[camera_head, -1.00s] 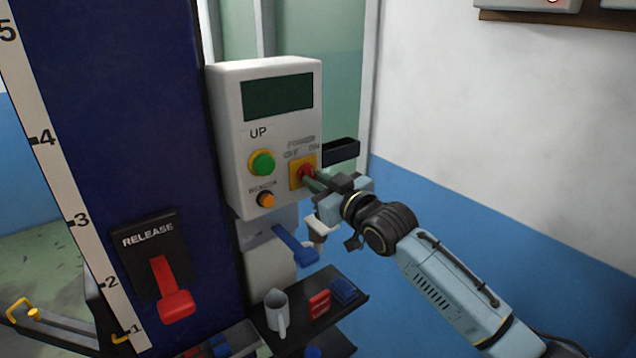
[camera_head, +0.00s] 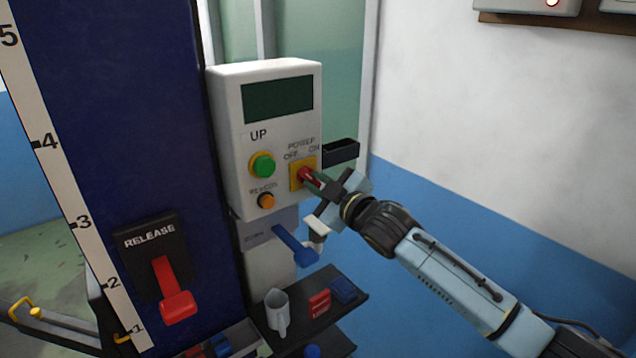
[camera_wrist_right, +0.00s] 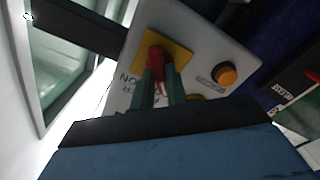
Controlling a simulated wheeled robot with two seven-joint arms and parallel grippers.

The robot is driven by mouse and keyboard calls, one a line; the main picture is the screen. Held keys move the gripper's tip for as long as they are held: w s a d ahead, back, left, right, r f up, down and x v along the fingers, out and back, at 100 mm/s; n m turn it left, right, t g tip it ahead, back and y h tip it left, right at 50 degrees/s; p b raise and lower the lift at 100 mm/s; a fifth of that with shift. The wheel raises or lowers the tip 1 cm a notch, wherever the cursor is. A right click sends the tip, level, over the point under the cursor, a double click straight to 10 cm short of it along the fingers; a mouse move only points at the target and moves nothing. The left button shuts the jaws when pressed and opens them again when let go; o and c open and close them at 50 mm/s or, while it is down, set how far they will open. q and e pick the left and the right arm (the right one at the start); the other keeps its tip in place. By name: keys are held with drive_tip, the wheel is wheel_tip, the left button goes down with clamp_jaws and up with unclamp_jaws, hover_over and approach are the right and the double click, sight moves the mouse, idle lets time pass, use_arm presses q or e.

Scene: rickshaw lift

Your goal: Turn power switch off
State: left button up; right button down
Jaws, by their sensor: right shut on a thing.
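The power switch (camera_head: 304,175) is a red knob on a yellow plate, low on the right of the white control box (camera_head: 231,130). The labels OFF and ON stand above it. My right gripper (camera_head: 318,183) reaches in from the right and is shut on the red knob. In the right wrist view its green fingertips (camera_wrist_right: 162,90) lie on both sides of the red knob (camera_wrist_right: 156,62). The fingers partly cover the knob, and its exact angle is hard to tell. My left gripper is not in view.
A green UP button (camera_head: 262,165) and an orange button (camera_head: 266,201) are left of the switch. A blue lever (camera_head: 294,245) hangs below the box. A red release lever (camera_head: 172,292) is at lower left.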

idle(0.3)
drive_tip(key=c, duration=1.4)
unclamp_jaws()
drive_tip(key=b+v, duration=0.2)
drive_tip(key=v, duration=1.1)
drive_tip(key=shift+s+d, duration=0.15)
